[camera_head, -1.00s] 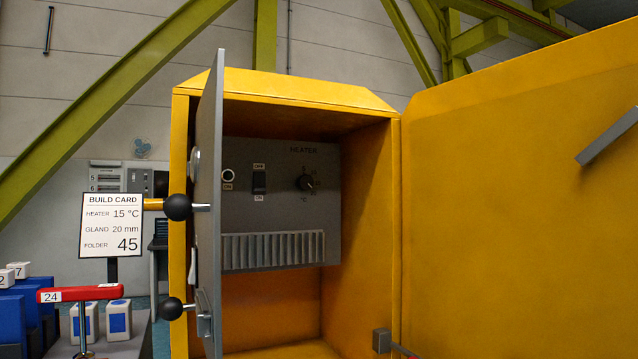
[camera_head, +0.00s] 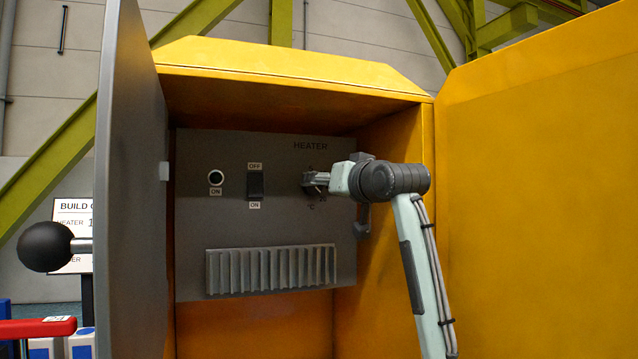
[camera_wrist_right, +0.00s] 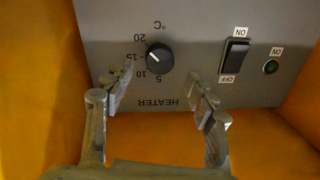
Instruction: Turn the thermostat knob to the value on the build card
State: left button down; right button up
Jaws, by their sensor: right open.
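The black thermostat knob (camera_wrist_right: 159,58) shows upside down in the right wrist view, with 5, 10, 15, 20 and °C around it. Its white pointer line appears to lie between 15 and 20. My right gripper (camera_wrist_right: 161,76) is open, one finger to each side below the knob in that view, with no visible contact. In the head view my right gripper (camera_head: 316,183) is at the knob and largely hides it. The build card (camera_head: 72,207) is partly covered by the grey door; only the start of its heater line shows. My left gripper is out of view.
The grey heater panel (camera_head: 212,150) carries a rocker switch (camera_head: 256,185), a round ON button (camera_head: 216,177) and a ribbed grille (camera_head: 270,268). Yellow cabinet walls (camera_head: 402,140) enclose it. The open grey door (camera_head: 135,200) with a black ball handle (camera_head: 46,246) stands at left.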

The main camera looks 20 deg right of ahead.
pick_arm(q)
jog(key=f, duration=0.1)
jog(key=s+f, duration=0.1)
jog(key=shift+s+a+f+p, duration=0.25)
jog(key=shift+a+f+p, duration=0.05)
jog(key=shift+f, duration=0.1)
pick_arm(e)
jog(key=w, duration=0.4)
jog(key=shift+a, duration=0.2)
jog(key=c, duration=1.2)
